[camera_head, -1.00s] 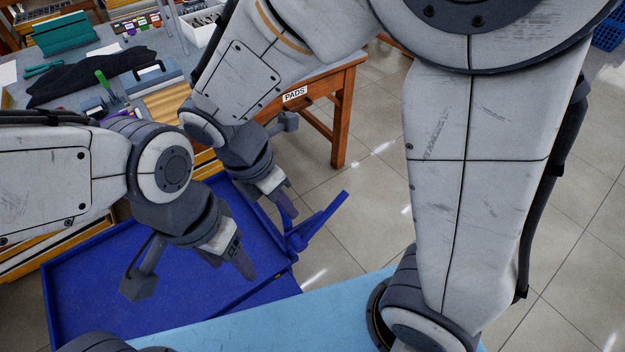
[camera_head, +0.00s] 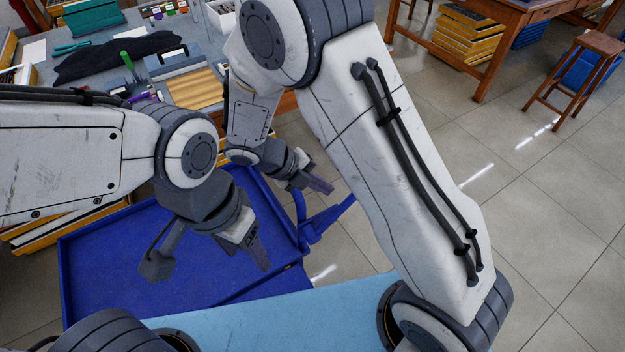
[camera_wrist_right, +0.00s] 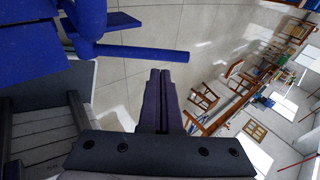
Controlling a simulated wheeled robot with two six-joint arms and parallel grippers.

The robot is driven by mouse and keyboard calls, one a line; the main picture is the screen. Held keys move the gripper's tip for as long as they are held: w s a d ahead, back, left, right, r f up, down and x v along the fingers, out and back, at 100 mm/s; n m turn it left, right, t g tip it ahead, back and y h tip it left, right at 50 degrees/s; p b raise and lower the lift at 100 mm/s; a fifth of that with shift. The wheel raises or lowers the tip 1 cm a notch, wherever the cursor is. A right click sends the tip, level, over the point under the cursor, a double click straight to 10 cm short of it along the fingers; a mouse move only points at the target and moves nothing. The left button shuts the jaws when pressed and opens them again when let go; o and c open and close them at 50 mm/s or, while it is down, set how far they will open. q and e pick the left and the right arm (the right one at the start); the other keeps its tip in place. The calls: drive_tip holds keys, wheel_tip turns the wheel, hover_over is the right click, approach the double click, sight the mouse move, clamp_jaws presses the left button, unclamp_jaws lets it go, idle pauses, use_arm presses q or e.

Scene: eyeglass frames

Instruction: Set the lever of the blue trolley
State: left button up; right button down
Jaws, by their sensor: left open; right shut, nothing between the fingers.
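The blue trolley (camera_head: 110,280) stands at lower left in the head view. Its blue lever (camera_head: 335,213) sticks out at the right edge, angled up and to the right. In the right wrist view the lever's rod (camera_wrist_right: 145,52) runs across just beyond my fingertips; I cannot tell whether they touch. My right gripper (camera_head: 322,186) is shut and empty, beside the lever on its far side; its fingers are together in the wrist view (camera_wrist_right: 159,85). My left gripper (camera_head: 260,255) is open and empty above the trolley's tray.
A grey workbench (camera_head: 70,92) with a dark cloth (camera_head: 120,55) and a yellow wooden piece (camera_head: 195,88) stands behind the trolley. A light blue surface (camera_head: 290,315) lies in front. Tiled floor (camera_head: 450,140) is open to the right; a stool (camera_head: 590,65) stands far right.

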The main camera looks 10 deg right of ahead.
sight(347, 200)
drive_tip(key=b+x, duration=0.1)
drive_tip(key=x, duration=0.6)
use_arm(q)
drive_tip(key=shift+f, duration=0.6)
drive_tip(key=shift+r, duration=0.1)
